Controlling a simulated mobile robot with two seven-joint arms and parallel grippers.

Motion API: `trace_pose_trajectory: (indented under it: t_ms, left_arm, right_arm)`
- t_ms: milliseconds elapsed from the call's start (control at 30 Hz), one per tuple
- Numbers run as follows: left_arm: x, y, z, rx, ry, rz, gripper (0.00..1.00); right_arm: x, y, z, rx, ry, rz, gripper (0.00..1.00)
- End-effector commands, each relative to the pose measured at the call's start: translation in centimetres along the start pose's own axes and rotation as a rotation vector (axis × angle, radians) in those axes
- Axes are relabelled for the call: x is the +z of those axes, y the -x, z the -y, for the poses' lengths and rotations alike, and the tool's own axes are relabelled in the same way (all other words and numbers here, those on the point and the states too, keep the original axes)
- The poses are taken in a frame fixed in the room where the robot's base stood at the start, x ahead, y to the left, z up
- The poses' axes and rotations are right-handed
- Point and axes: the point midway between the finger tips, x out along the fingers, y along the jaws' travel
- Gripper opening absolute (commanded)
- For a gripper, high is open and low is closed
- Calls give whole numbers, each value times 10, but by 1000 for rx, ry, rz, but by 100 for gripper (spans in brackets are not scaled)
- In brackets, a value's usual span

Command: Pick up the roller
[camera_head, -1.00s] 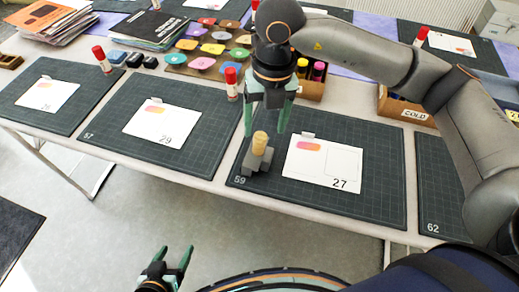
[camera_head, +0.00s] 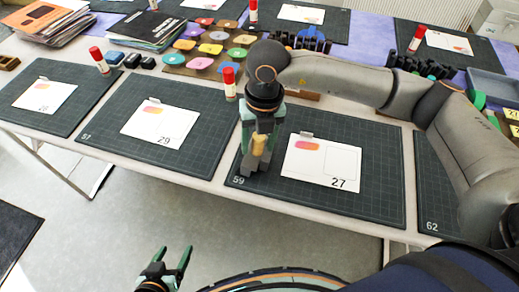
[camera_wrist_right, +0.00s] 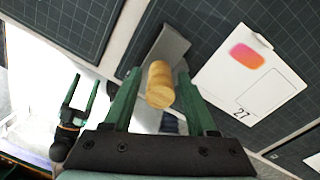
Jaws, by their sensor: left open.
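The roller has a pale wooden handle (camera_head: 258,145) standing up and a grey block-like part at its foot, on the dark mat numbered 59 (camera_head: 375,205). In the right wrist view the handle (camera_wrist_right: 160,85) points toward the camera, with the grey part (camera_wrist_right: 168,45) behind it. My right gripper (camera_wrist_right: 157,72) is over the roller, its green fingers open on both sides of the handle. A small gap seems to show on each side. My left gripper (camera_head: 175,256) is open and empty, low in front of the table.
A white card numbered 27 (camera_head: 322,161) lies right of the roller. A red-capped glue stick (camera_head: 229,84) stands behind it to the left. Coloured ink pads (camera_head: 210,48) sit further back. Card 29 (camera_head: 160,123) lies on the mat to the left.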

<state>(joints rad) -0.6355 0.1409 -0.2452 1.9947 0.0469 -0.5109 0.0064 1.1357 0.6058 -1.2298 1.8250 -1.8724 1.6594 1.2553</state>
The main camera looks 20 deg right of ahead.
Motion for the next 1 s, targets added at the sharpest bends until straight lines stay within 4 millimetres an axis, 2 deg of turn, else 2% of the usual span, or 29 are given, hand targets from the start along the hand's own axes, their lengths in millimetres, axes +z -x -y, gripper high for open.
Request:
trace_pose_trajectory:
  t_ms: [67, 500, 1000]
  left_arm:
    - [0, 0, 0, 0, 0, 0, 72]
    - [1, 0, 0, -1, 0, 2, 72]
    - [1, 0, 0, -1, 0, 2, 72]
  right_arm:
    - [0, 0, 0, 0, 0, 0, 47]
    - [0, 0, 0, 0, 0, 0, 0]
    - [0, 1, 0, 1, 0, 2, 0]
